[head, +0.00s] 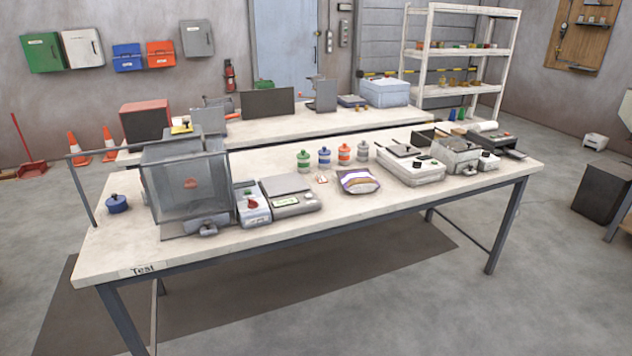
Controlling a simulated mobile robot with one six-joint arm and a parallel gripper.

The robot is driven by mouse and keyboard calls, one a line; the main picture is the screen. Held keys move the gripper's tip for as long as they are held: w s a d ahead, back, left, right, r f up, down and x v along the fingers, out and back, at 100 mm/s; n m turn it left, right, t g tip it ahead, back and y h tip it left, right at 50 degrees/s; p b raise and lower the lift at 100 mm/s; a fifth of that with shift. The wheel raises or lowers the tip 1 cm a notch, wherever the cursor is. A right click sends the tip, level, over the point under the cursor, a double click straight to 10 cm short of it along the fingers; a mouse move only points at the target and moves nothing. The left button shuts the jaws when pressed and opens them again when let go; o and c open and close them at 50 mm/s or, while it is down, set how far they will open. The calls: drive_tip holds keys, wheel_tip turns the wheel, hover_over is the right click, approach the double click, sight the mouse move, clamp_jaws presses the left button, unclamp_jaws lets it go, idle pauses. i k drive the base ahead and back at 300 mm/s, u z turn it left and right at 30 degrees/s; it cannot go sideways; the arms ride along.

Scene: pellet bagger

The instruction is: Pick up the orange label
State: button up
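I cannot clearly single out an orange label. A small pale flat piece with a hint of orange (322,179) lies on the front table (400,215), just left of a plastic bag (357,181); it is too small to tell what it is. A white container with an orange band (344,154) stands upright behind the bag. It is in a row with a green-banded (303,159), a blue-banded (324,157) and a grey-banded container (363,152). My gripper is not in view.
Left of the bag are a flat scale (290,203), a small device with a red knob (252,204) and a clear-walled enclosure (185,187). Right of it stands a white device (411,168). The table's front strip is mostly clear. A second table (300,121) stands behind.

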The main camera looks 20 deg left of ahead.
sight(320, 179)
drive_tip(key=z, duration=2.6)
drive_tip(key=k, duration=0.1)
drive_tip(key=u, duration=4.05)
drive_tip(key=i, duration=0.95)
drive_tip(key=u, duration=0.05)
